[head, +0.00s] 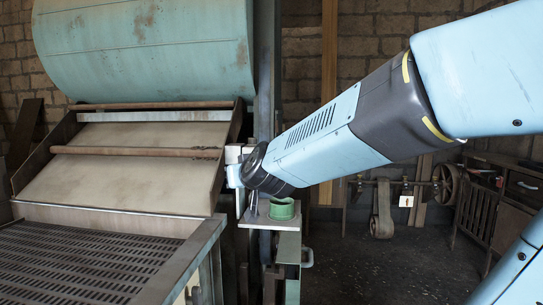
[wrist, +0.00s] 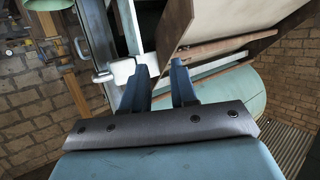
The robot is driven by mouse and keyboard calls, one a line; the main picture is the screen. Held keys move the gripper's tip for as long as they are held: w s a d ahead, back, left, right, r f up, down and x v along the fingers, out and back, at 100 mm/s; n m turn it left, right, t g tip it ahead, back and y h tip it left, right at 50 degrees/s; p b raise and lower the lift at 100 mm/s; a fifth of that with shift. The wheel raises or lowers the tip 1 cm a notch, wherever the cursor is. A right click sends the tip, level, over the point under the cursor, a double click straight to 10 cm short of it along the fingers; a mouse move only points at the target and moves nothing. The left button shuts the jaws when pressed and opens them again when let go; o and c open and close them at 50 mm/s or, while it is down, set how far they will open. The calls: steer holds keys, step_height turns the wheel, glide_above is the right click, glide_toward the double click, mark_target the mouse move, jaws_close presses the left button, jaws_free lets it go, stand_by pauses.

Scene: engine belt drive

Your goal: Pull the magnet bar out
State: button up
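A pale metal block with a rounded knob (wrist: 122,71), likely the end of the magnet bar, is at the side of the chute in the wrist view. In the head view, pale metal fittings (head: 234,154) show at the chute's right side, partly behind my wrist. My gripper (wrist: 160,66) has its two dark fingers apart, with the tips close to the block's right end. I see nothing clearly clamped between them; contact cannot be told. The fingers are mostly hidden in the head view. Any bar inside the chute is hidden.
The sloped chute (head: 128,178) has a rusty rod (head: 135,151) across it, below a large teal drum (head: 145,45). A slotted grate (head: 85,262) lies in front. A green cup (head: 281,209) stands on a small shelf below my wrist. Floor right of the machine is open.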

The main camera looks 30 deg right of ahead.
steer(key=w+d+m+h, duration=0.1)
steer(key=w+d+h, duration=0.2)
steer(key=w+d, duration=0.2)
steer(key=w+d+r+m+h, duration=0.1)
steer(key=w+d+m+h, duration=0.1)
steer(key=w+d, duration=0.3)
steer(key=w+d+r+m+h, duration=0.1)
steer(key=w+d+h, duration=0.3)
steer(key=d, duration=0.3)
steer(key=shift+w+d, duration=0.25)
steer(key=shift+w, duration=0.6)
jaws_close()
